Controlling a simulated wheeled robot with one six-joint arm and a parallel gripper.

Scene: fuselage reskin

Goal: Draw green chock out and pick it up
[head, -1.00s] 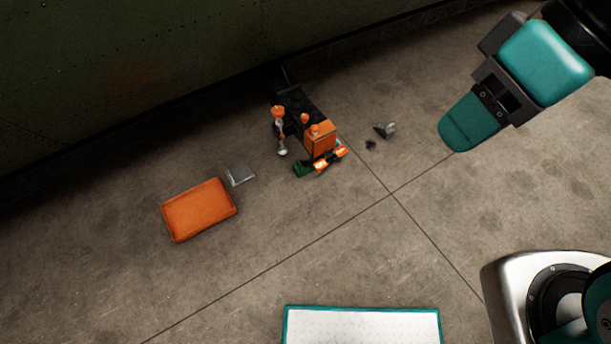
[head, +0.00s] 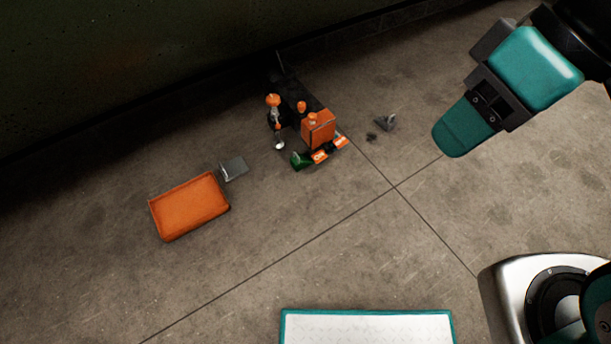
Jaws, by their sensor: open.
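The green chock (head: 300,160) is a small dark-green piece on the floor. It sits at the lower left of a cluster of orange and dark items, close against an orange-and-white piece (head: 320,157). Part of it may be hidden by its neighbours. My gripper (head: 459,130) is at the upper right, with teal fingers pointing down and left. It is open and empty, well to the right of the chock and apart from it.
An orange box (head: 319,130) stands behind the chock, with an orange-topped tool (head: 274,112) to its left. A grey bracket (head: 386,122) lies to the right. An orange tray (head: 190,207) and a grey plate (head: 233,168) lie left. Floor in front is clear.

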